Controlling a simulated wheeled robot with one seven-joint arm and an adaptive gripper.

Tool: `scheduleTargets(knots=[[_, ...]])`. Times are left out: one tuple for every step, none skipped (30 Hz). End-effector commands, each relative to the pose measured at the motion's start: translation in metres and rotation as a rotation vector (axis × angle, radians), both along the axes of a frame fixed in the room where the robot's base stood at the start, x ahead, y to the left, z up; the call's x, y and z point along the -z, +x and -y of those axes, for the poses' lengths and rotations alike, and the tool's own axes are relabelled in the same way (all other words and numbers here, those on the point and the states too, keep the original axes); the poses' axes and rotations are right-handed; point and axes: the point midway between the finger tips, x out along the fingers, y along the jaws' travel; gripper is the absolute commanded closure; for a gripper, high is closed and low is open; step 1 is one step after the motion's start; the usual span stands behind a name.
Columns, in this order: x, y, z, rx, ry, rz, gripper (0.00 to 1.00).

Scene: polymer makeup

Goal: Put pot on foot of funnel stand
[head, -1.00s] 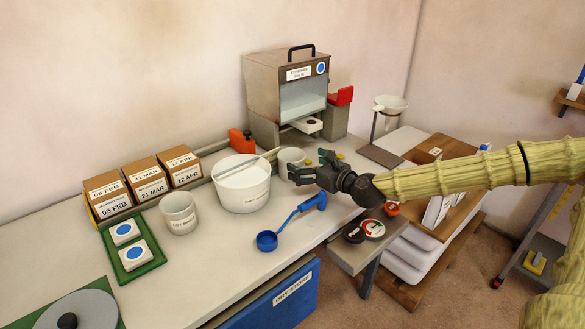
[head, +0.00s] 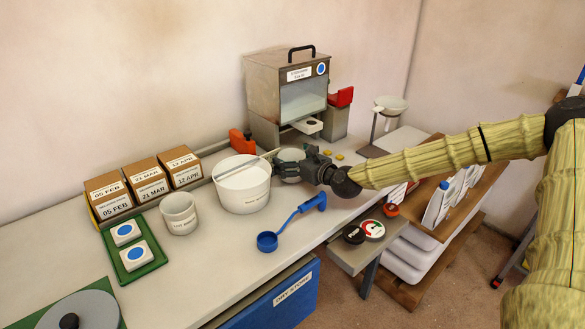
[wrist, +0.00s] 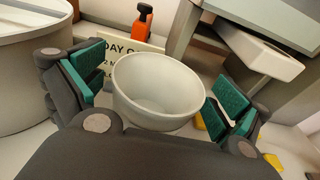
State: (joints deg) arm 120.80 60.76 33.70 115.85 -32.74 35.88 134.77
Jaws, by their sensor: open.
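A small pale pot (wrist: 160,90) stands upright on the bench between the two green-padded fingers of my gripper (wrist: 160,100) in the wrist view. The fingers are open, one on each side of it, with a gap showing at least on the left. In the head view my gripper (head: 296,165) reaches in from the right and partly hides the pot (head: 291,154). The funnel stand (head: 391,104) is to the right at the back, with a white funnel above a flat brown foot (head: 372,151). The foot looks bare where it shows.
A large white tub (head: 242,190) stands close left of my gripper. A metal dispenser (head: 286,95) with a spout is behind. A blue scoop (head: 290,222) lies in front, and small yellow pieces (head: 340,156) lie to the right. A labelled pot (head: 180,214) stands further left.

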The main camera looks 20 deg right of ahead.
Motion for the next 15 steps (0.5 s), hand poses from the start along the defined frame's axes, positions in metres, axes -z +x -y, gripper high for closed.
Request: scheduleTargets(knots=[[0.0002, 0.0008, -0.0004, 0.0, 0.0, 0.0, 0.0], [0.0004, 0.001, -0.0003, 0.0, 0.0, 0.0, 0.0], [0.0004, 0.001, -0.0003, 0.0, 0.0, 0.0, 0.0], [0.0004, 0.001, -0.0003, 0.0, 0.0, 0.0, 0.0], [0.0004, 0.0009, -0.0002, 0.0, 0.001, 0.0, 0.0], [0.0004, 0.0008, -0.0002, 0.0, 0.0, 0.0, 0.0], [0.0004, 0.0008, 0.0, 0.0, 0.0, 0.0, 0.0], [0.0004, 0.0007, 0.0, 0.0, 0.0, 0.0, 0.04], [0.0004, 0.0007, 0.0, 0.0, 0.0, 0.0, 0.11], [0.0004, 0.0006, 0.0001, 0.001, 0.0, 0.0, 0.16], [0.0005, 0.0005, 0.0002, 0.001, 0.0, 0.0, 0.22], [0.0005, 0.0005, 0.0002, 0.001, 0.0, 0.0, 0.29], [0.0005, 0.0004, 0.0003, 0.001, 0.0, 0.0, 0.35], [0.0005, 0.0004, 0.0003, 0.001, 0.0, 0.0, 0.4], [0.0004, 0.0004, 0.0004, 0.001, 0.0, 0.0, 0.47]])
